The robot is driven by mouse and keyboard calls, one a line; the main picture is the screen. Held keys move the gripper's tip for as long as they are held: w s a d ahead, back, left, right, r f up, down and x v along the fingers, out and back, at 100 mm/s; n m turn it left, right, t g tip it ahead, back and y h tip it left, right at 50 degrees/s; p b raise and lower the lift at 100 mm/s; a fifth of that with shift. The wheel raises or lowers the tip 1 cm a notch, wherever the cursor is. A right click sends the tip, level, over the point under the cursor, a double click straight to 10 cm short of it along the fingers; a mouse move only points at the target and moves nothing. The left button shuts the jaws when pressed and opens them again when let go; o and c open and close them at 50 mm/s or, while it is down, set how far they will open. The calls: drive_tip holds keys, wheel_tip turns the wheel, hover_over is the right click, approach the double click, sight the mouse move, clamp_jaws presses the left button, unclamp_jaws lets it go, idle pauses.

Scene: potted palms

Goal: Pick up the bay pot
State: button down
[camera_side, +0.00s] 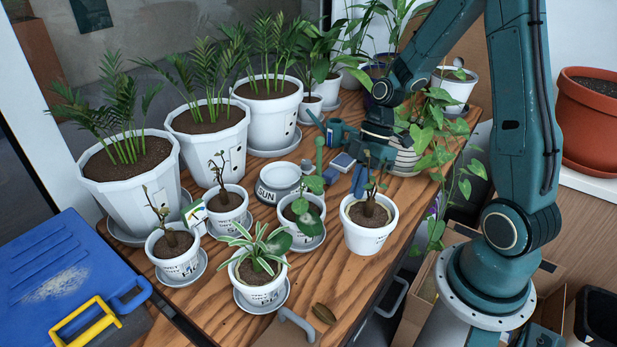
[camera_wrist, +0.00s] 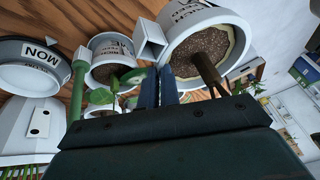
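No label I can read says bay, so I cannot tell for sure which pot is the bay pot. A small white pot (camera_side: 369,233) with a woody stem and few leaves stands at the right on the wooden table. It also shows in the wrist view (camera_wrist: 190,18), upper right. My gripper (camera_side: 358,182) hangs just above this pot, beside its stem. In the wrist view its blue fingers (camera_wrist: 158,88) are together with nothing seen between them, and the stem is to their right. Similar twiggy pots (camera_side: 178,258) (camera_side: 228,208) stand at the left.
A spider-plant pot (camera_side: 262,288) and a leafy pot (camera_side: 301,225) stand left of my gripper. A grey-white bowl (camera_side: 279,181) marked SUN is behind them. Large palm pots (camera_side: 135,185) line the back. A blue case (camera_side: 65,290) is at the left.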

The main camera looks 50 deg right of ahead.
wheel_tip(320, 180, up, 11)
idle(0.4)
drive_tip(key=shift+w+f, duration=0.1)
idle(0.5)
